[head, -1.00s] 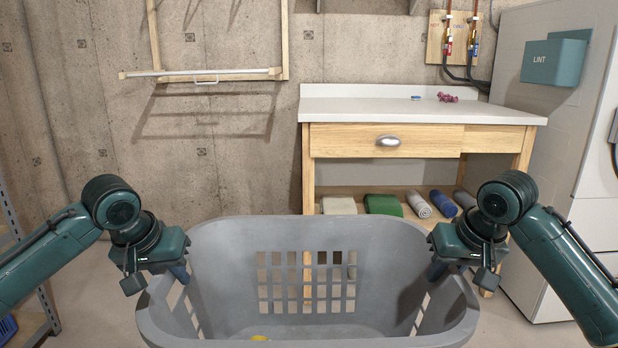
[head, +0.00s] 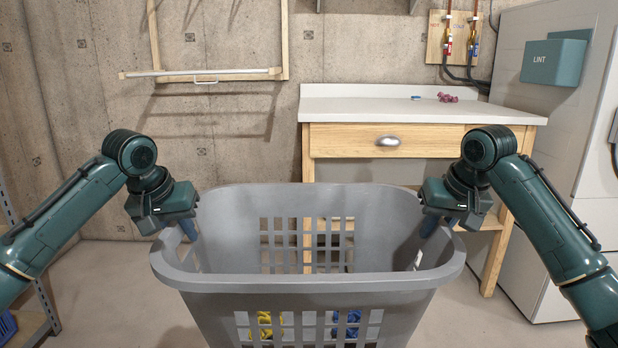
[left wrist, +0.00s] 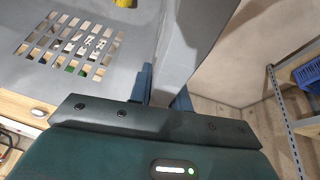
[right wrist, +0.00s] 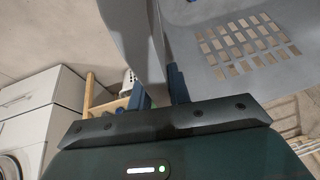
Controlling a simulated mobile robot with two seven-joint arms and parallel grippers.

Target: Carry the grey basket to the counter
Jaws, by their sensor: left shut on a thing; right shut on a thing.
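The grey basket (head: 310,285) is held up level between my two arms, in front of the counter. Yellow and blue items show through its slotted front wall. My left gripper (head: 184,232) is shut on the basket's left rim; in the left wrist view its fingers (left wrist: 162,88) sit on both sides of the basket wall (left wrist: 180,50). My right gripper (head: 432,226) is shut on the right rim; in the right wrist view its fingers (right wrist: 158,88) straddle the wall. The counter (head: 360,110) has a white top and a wooden drawer, and stands behind the basket.
A small blue item (head: 416,98) and a dark pink item (head: 447,97) lie at the counter top's back right; its left and middle are clear. A white machine (head: 560,190) with a green lint box (head: 554,62) stands at right. A wooden drying rack (head: 200,75) hangs on the wall.

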